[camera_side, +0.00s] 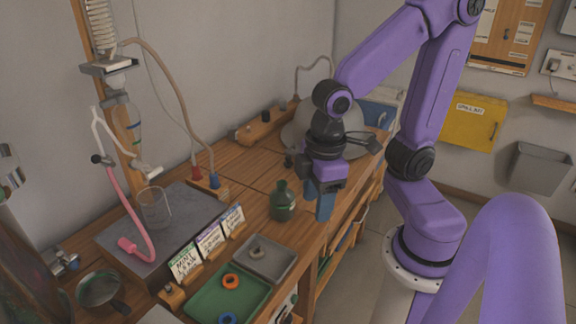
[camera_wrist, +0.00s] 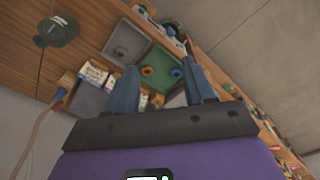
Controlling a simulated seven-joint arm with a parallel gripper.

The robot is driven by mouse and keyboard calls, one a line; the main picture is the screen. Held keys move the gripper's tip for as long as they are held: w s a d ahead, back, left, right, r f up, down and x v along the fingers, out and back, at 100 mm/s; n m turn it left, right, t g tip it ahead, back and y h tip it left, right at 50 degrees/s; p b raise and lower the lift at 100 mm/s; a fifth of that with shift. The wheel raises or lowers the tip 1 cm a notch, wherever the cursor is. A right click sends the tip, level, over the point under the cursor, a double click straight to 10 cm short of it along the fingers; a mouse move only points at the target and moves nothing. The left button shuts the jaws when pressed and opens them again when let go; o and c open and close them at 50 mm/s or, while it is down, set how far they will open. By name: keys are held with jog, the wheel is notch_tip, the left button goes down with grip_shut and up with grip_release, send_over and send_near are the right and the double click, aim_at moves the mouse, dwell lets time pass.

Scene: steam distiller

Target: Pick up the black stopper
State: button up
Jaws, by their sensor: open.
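My gripper (camera_side: 317,198) is open and empty, with blue fingers pointing down, above the bench's right edge. It shows at the bottom of the wrist view (camera_wrist: 162,85), with nothing between its fingers. I cannot clearly identify the black stopper. A small dark object (camera_side: 288,160) behind the green bottle, just left of my gripper, could be it, but it is too small to tell. The dark green bottle (camera_side: 283,203) stands upright left of my gripper, apart from it. It also shows at top left in the wrist view (camera_wrist: 57,31).
A grey tray (camera_side: 285,272) holds a grey ring, and a green tray (camera_side: 205,303) holds orange and blue rings. Labelled cards (camera_side: 210,238) stand behind them. A glass beaker (camera_side: 154,207), pink tubing (camera_side: 127,215) and glassware occupy the left. A grey dome (camera_side: 290,132) stands behind my gripper.

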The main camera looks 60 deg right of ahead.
jog(key=w+d+f+m+t+h, duration=0.1)
jog(key=w+d+m, duration=0.3)
jog(key=w, duration=0.4)
jog(key=w+d+f+m, duration=0.1)
jog(key=w+d+m, duration=0.35)
jog(key=w, duration=0.45)
jog(key=w+d+f+m+t+h, duration=0.1)
jog(key=w+d+m, duration=0.2)
jog(key=w+m, duration=0.35)
jog(key=m+g+h, duration=0.1)
jog(key=m+h, duration=0.1)
jog(key=m, duration=0.7)
send_over(288, 158)
jog(key=s+a, duration=0.2)
jog(key=a, duration=0.3)
notch_tip(288, 158, down, 8)
jog(key=x, duration=1.1)
jog(key=shift+d+f, duration=0.15)
jog(key=shift+f, duration=0.2)
jog(key=shift+x, duration=2.65)
